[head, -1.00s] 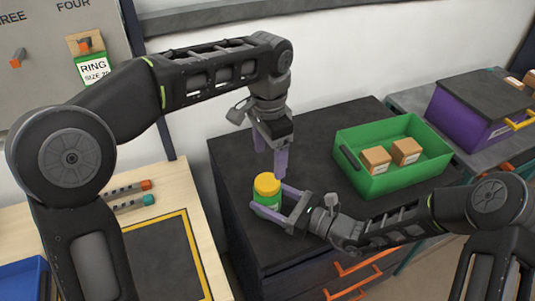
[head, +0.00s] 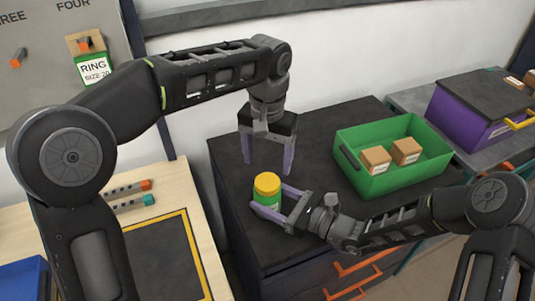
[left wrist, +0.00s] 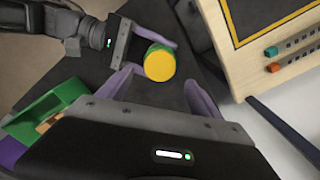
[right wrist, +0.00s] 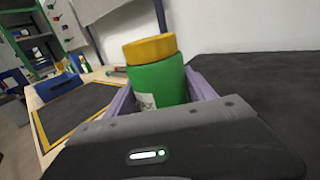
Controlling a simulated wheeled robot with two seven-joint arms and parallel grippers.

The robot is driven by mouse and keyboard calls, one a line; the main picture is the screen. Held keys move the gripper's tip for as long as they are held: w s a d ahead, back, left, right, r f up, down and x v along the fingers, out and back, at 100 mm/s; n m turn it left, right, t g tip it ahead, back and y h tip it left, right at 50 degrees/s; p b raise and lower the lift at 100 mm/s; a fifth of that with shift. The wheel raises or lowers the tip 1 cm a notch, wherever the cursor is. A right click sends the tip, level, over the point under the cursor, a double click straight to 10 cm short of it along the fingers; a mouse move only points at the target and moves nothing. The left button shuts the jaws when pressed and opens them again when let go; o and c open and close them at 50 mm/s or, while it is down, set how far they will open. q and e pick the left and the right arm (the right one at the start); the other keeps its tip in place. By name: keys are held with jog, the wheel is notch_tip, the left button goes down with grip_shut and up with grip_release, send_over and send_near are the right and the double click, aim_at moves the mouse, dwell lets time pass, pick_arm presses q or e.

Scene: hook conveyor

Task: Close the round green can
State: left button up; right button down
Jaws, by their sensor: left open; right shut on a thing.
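The round green can (head: 266,198) stands near the front left of the dark cabinet top, with a yellow lid (head: 267,183) on its top. In the right wrist view the lid (right wrist: 150,49) looks slightly tilted on the can (right wrist: 159,82). My right gripper (head: 268,200) is shut around the can's body from the right. My left gripper (head: 266,168) is open and empty, fingers pointing down, above and behind the can. In the left wrist view the lid (left wrist: 160,65) shows beyond my left fingers (left wrist: 157,78).
A green bin (head: 390,185) with two cardboard boxes stands to the right on the cabinet top (head: 310,135). A purple box (head: 465,115) with a dark lid is farther right. A wooden workbench (head: 212,265) is at left. The cabinet top behind the can is clear.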

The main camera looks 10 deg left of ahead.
aim_at(267, 181)
pick_arm(q)
jog(key=shift+f, duration=3.6)
jog(key=shift+c, duration=0.2)
jog(key=c, duration=1.4)
jog(key=o, duration=1.6)
jog(key=shift+r, duration=0.1)
notch_tip(267, 181, up, 7)
jog(key=shift+r, duration=0.2)
